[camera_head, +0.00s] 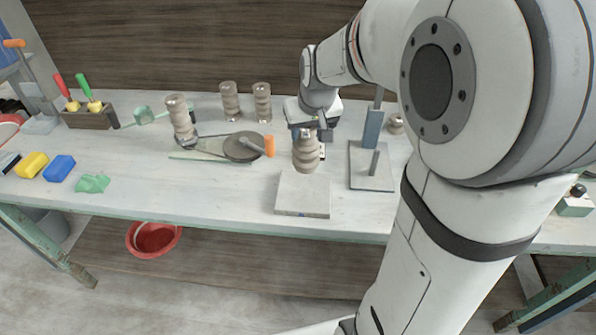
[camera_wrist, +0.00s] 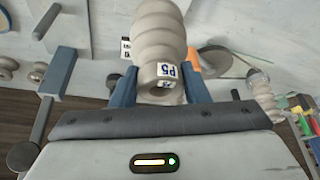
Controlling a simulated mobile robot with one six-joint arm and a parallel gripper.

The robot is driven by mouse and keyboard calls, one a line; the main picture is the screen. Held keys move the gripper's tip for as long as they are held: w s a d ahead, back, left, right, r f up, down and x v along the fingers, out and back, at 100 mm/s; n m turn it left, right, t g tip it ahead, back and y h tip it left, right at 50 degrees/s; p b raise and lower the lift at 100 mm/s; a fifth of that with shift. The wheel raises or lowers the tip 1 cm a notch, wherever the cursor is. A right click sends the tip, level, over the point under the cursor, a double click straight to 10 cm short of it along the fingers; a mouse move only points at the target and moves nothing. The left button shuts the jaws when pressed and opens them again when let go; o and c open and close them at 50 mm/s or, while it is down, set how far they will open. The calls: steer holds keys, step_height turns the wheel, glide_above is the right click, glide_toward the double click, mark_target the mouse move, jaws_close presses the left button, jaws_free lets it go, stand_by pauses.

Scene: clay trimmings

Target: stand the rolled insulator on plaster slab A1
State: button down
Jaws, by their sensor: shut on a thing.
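My gripper (camera_head: 308,132) is shut on a beige ribbed insulator (camera_head: 306,155), near its upper end. The insulator is about upright, its lower end over the back part of a pale square plaster slab (camera_head: 302,197). I cannot tell whether it touches the slab. The slab's top is otherwise bare; the small mark on its front is too small to read. In the wrist view the insulator (camera_wrist: 160,35) sits between the blue fingers of my gripper (camera_wrist: 160,90), with a white tag reading P5 on it.
A grey plate with a blue upright (camera_head: 372,130) stands close right of the slab. A round dark disc (camera_head: 243,147) and an orange-handled tool (camera_head: 269,146) lie to the left. Several other ribbed pieces (camera_head: 230,101) stand behind. The bench left of the slab (camera_head: 235,195) is clear.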

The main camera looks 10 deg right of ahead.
mark_target(305, 146)
step_height(305, 146, down, 5)
steer(key=shift+w+a, duration=0.1)
steer(key=shift+a, duration=0.05)
steer(key=shift+f, duration=1.9)
steer(key=shift+f, duration=0.1)
steer(key=c, duration=0.8)
jaws_free()
